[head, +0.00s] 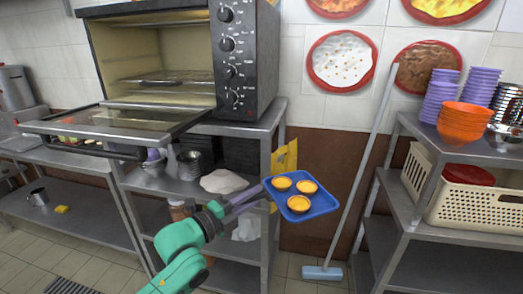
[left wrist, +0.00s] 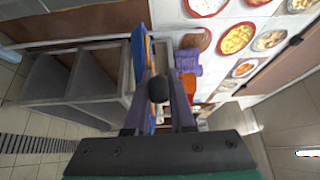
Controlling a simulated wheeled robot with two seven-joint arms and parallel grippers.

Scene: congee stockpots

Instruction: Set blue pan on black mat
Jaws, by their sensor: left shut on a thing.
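The blue pan (head: 322,205) is a square tray with three yellow tarts (head: 298,203) on it. My left gripper (head: 264,191) is shut on the pan's left edge and holds it in the air, right of the oven's shelf stand. In the left wrist view the pan (left wrist: 138,55) shows nearly edge-on beyond the fingers of my left gripper (left wrist: 158,75). I cannot make out a black mat in either view. My right gripper is not in view.
An oven (head: 160,55) with its door (head: 110,122) folded down stands on a metal shelf stand (head: 262,128) at left. A broom (head: 362,165) leans on the wall behind the pan. A right-hand shelf (head: 400,200) holds bowls and a cream basket (head: 465,190). A dark floor grate (head: 70,286) lies lower left.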

